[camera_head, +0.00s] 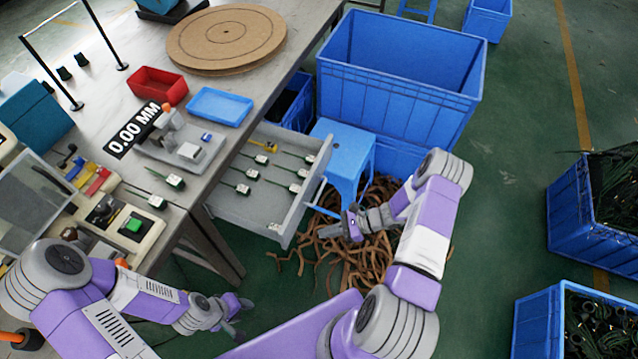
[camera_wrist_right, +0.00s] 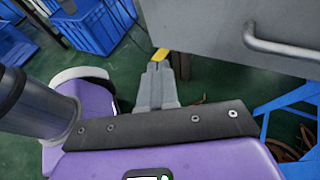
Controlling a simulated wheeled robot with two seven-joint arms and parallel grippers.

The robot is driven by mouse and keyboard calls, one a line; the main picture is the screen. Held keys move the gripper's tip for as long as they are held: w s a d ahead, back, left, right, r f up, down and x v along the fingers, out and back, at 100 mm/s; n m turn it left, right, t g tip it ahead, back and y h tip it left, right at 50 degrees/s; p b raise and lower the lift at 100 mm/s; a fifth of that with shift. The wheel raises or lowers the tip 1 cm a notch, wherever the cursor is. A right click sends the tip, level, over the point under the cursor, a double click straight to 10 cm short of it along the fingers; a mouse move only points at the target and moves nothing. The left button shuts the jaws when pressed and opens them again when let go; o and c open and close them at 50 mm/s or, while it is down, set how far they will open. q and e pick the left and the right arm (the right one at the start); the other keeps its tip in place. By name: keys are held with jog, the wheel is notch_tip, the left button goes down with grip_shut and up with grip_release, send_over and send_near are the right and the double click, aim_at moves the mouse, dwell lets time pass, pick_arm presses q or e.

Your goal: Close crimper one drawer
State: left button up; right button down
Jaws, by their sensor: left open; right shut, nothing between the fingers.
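The grey drawer (camera_head: 240,207) is pulled out from under the workbench, with several small dark green and white parts inside. Its front panel (camera_wrist_right: 220,22) and bar handle (camera_wrist_right: 280,50) show in the right wrist view. My right gripper (camera_head: 351,226) is shut and empty, just outside the drawer front and apart from it. In the right wrist view its closed fingers (camera_wrist_right: 157,82) point past the left end of the panel, left of the handle. My left gripper (camera_head: 236,318) is open and empty, low in front of the workbench and below the drawer.
A blue stool (camera_head: 343,150) stands right beside the drawer, with brown curled strips (camera_head: 365,265) on the floor near it. A large blue crate (camera_head: 395,85) stands behind. The workbench (camera_head: 205,115) holds a red tray (camera_head: 158,86) and a blue tray (camera_head: 220,106).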

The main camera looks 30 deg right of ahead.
jog(key=w+d+r+m+t, duration=0.2)
jog(key=d+m+t, duration=0.15)
jog(key=d, duration=0.35)
jog(key=w+d+r+m+t, duration=0.2)
jog(key=d+t, duration=0.3)
jog(key=d, duration=0.1)
jog(key=h+b, duration=0.1)
jog(key=b, duration=0.1)
send_near(311, 181)
jog(key=x, duration=0.6)
jog(key=shift+s+a+r, duration=0.15)
jog(key=shift+r, duration=0.15)
jog(key=shift+w+a, duration=0.3)
jog(key=shift+w, duration=0.05)
